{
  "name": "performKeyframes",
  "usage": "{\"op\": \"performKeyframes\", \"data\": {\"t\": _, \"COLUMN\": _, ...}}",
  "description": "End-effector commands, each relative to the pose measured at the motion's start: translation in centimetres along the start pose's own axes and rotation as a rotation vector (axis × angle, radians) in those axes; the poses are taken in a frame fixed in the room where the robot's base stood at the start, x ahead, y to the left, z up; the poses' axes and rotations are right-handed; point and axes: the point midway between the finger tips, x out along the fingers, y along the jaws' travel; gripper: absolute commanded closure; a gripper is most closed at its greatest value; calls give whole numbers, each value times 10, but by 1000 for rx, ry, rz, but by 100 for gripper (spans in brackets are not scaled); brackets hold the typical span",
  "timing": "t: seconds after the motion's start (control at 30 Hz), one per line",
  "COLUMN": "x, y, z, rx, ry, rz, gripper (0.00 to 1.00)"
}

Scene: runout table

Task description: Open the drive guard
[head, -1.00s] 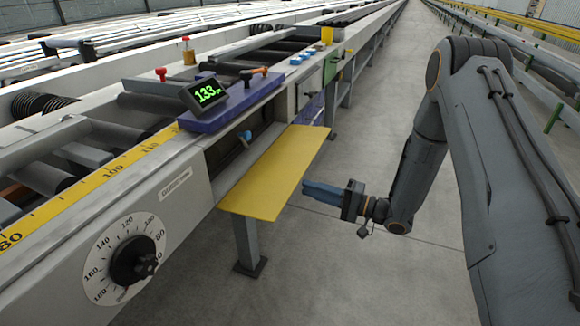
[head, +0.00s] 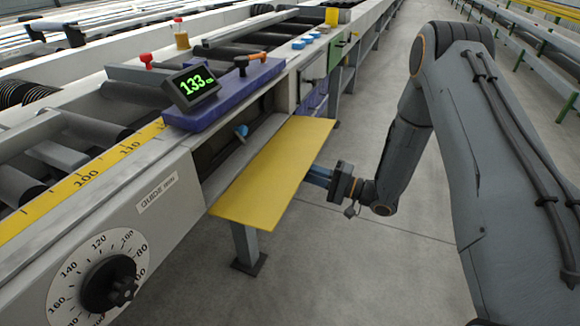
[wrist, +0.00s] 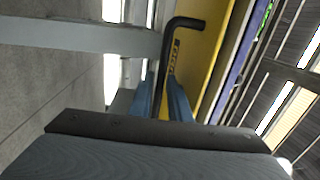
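The drive guard (head: 272,175) is a yellow panel sticking out from the side of the table below the blue-purple plate, with a dark gap behind it. In the wrist view the guard (wrist: 200,55) shows a dark label and a bent black bar (wrist: 163,65) beside it, apparently its handle. My gripper (head: 318,173) is at the guard's outer edge in the head view, its blue fingertips partly hidden by the panel. In the wrist view the fingers (wrist: 163,100) stand apart with the bar between them. I cannot tell whether they touch it.
A display (head: 192,88) reading 133 sits on the blue-purple plate (head: 230,98). A black dial knob (head: 108,285) is on the table's front left. A table leg (head: 245,245) stands below the guard.

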Motion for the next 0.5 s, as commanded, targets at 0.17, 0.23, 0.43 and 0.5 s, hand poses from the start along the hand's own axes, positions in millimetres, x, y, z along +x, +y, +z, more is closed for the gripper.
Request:
{"op": "performKeyframes", "data": {"t": 0.17, "x": 24, "y": 0, "z": 0, "rx": -2, "ry": -2, "rz": 1, "gripper": 83}}
{"op": "performKeyframes", "data": {"t": 0.23, "x": 30, "y": 0, "z": 0, "rx": -2, "ry": -1, "rz": 0, "gripper": 83}}
{"op": "performKeyframes", "data": {"t": 0.43, "x": 36, "y": 0, "z": 0, "rx": -1, "ry": 0, "rz": 0, "gripper": 83}}
{"op": "performKeyframes", "data": {"t": 0.5, "x": 36, "y": 0, "z": 0, "rx": -1, "ry": 1, "rz": 0, "gripper": 83}}
